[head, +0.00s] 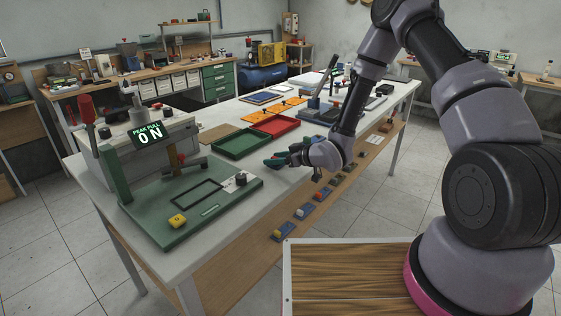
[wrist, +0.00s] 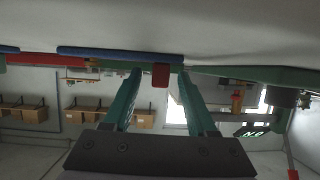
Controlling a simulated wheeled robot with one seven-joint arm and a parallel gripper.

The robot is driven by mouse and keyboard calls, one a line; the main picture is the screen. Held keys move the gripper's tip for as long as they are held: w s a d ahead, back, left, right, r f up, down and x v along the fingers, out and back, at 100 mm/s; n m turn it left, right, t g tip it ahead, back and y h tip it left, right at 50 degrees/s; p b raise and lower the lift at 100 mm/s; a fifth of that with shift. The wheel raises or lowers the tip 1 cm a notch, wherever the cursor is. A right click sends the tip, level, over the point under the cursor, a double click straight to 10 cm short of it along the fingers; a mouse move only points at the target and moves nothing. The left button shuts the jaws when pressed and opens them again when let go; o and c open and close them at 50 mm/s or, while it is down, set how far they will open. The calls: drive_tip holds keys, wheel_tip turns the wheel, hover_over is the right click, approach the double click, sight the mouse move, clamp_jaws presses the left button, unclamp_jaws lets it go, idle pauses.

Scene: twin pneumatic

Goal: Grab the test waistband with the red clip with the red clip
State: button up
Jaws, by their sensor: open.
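My gripper (head: 276,161) is open, with its green fingers held low over the near part of the white table, right of the green base board. In the wrist view, my gripper (wrist: 158,82) shows two spread fingers. A small red block (wrist: 161,76), possibly the red clip, appears between the fingertips, near a blue bar (wrist: 120,53). I cannot tell whether a finger touches it. In the head view my gripper mostly hides this spot. I cannot make out the test waistband with certainty in either view.
Behind my gripper stand a green tray (head: 239,153) and a red tray (head: 275,134). Several small blue pieces line the table's front ledge.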

drive_tip(key=shift+w+a+f, duration=0.2)
drive_tip(key=shift+w+a, duration=0.1)
drive_tip(key=shift+a, duration=0.1)
clamp_jaws()
